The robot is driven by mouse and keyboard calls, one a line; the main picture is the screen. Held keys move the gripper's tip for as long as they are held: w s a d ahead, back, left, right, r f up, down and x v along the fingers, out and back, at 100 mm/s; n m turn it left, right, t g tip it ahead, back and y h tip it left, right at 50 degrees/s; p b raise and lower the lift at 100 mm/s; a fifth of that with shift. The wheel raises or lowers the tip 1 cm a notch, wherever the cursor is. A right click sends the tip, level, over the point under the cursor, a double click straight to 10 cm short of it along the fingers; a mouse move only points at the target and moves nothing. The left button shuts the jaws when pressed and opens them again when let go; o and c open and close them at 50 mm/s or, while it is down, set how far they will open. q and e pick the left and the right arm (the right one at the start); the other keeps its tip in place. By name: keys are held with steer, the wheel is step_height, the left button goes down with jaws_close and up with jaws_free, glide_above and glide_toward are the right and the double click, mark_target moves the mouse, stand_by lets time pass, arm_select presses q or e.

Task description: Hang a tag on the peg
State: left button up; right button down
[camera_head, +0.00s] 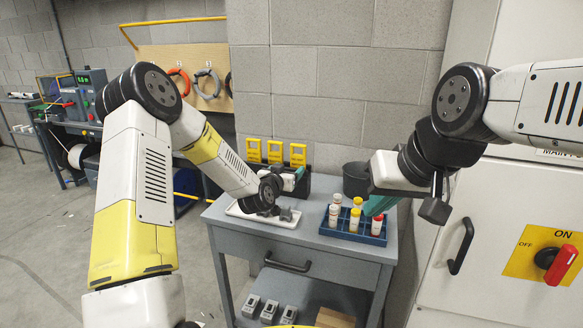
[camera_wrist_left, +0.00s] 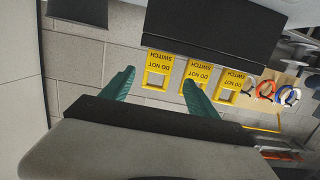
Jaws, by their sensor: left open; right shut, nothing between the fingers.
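Three yellow tags stand in a row in a dark rack (camera_head: 304,184) on the grey cart: a left one (camera_head: 254,150), a middle one (camera_head: 275,151) and a right one (camera_head: 297,155). In the left wrist view the tags (camera_wrist_left: 158,70) read "DO NOT SWITCH" and the black rack (camera_wrist_left: 215,40) is upside down. My left gripper (camera_wrist_left: 160,92) is open and empty, its teal fingers pointing toward the tags, apart from them. In the head view it (camera_head: 298,176) is partly hidden by its own wrist. My right gripper (camera_head: 376,207) is shut and empty above the blue tray. I cannot make out the peg.
The grey cart (camera_head: 318,254) carries a white tray (camera_head: 235,211), a blue tray (camera_head: 338,232) of several capped bottles and a dark cup (camera_head: 356,178). A cabinet at right has a black handle (camera_head: 461,246) and a red switch (camera_head: 560,264). Coloured rings hang on a board behind.

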mark_target(297, 160)
arm_select(q)
steer(key=shift+x, duration=5.35)
steer(key=c, duration=1.2)
steer(key=shift+r, duration=0.1)
steer(key=shift+r, duration=2.15)
steer(key=shift+s, duration=0.1)
